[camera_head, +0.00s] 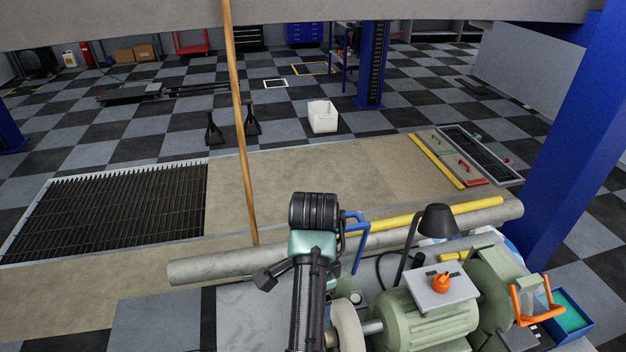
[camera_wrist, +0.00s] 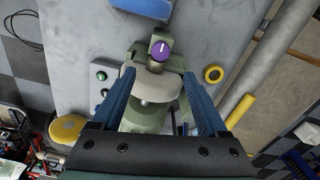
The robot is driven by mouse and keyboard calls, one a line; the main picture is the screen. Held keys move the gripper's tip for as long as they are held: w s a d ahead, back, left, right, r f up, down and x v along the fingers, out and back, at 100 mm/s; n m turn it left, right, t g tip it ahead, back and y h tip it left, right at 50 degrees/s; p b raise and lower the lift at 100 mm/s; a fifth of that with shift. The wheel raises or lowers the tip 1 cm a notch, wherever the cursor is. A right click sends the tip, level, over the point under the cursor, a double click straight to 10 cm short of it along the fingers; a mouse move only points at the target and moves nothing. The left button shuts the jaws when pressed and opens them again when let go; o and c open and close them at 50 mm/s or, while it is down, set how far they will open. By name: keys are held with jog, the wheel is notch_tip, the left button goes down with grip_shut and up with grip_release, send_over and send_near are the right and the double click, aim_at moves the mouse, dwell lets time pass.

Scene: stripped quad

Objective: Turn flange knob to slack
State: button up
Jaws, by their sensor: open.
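A round purple knob (camera_wrist: 163,49) with a white mark shows in the wrist view, at the upper end of a green machine (camera_wrist: 135,121). The mark points nearly straight up in the picture. I cannot tell for sure that this is the flange knob. A rounded grey part (camera_wrist: 158,86) sits just below the knob. My gripper (camera_wrist: 160,76) is open, with its blue fingers either side of the grey part. The knob lies beyond the fingertips and is not between them. In the head view, my arm hides part of the bench, and I do not make out the purple knob.
In the head view, a green grinder (camera_head: 430,318) bears a grey plate with an orange knob (camera_head: 441,282). A black lamp (camera_head: 438,221) and a long grey pipe (camera_head: 215,266) are close by. A wooden pole (camera_head: 240,120) stands left of my arm.

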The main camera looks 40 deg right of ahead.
notch_tip(320, 180, down, 12)
jog(key=shift+r+p, duration=0.25)
jog(key=shift+p, duration=0.05)
grip_shut()
dwell(0.4)
